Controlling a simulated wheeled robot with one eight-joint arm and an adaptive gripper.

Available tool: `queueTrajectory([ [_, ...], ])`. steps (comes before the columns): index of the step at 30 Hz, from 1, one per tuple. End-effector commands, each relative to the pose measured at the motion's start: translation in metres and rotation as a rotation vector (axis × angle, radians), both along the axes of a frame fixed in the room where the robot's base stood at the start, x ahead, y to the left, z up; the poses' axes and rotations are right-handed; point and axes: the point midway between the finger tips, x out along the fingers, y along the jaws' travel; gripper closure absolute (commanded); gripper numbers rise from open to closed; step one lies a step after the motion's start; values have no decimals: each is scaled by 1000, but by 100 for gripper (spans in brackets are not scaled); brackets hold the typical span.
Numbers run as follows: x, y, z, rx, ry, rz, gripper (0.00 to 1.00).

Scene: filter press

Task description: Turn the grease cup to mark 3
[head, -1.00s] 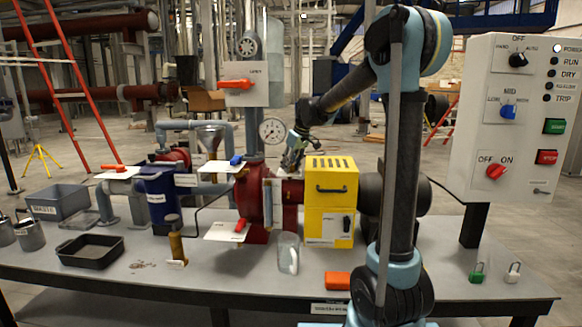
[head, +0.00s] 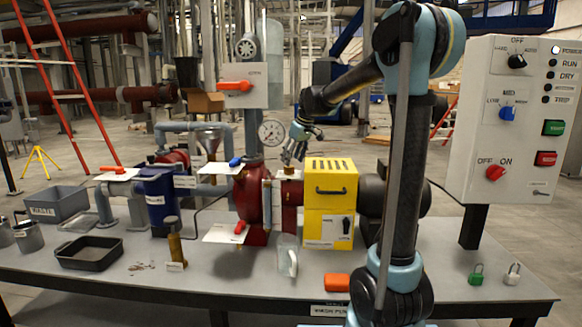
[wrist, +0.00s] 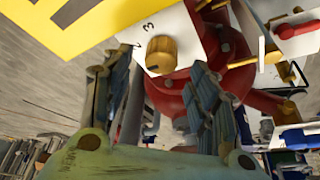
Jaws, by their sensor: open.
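The grease cup, a ribbed brass-coloured cap (wrist: 163,53), sits on a white plate (wrist: 183,22) in the wrist view. A black 3 stands beside it on the plate, and another mark lies near the plate's left edge, too small to read surely. In the head view the cup (head: 290,170) is a small brownish piece on top of the red housing left of the yellow guard. My gripper (wrist: 160,85) is open, its two ribbed fingers spread to either side below the cup in the picture, apart from it. In the head view my gripper (head: 293,157) hangs just above the cup.
The yellow guard (head: 330,170) stands close on the right of the cup. A pressure gauge (head: 271,133) and the red pump casing (head: 250,195) are close on the left. A control panel (head: 520,120) stands at the right.

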Motion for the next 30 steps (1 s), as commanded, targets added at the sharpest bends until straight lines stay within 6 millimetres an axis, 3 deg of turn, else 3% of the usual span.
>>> queueTrajectory([
  [6,-11,-12,39,1,1,-2,46],
  [12,-17,-19,61,0,0,-1,46],
  [30,-17,-24,73,-7,3,39,46],
])
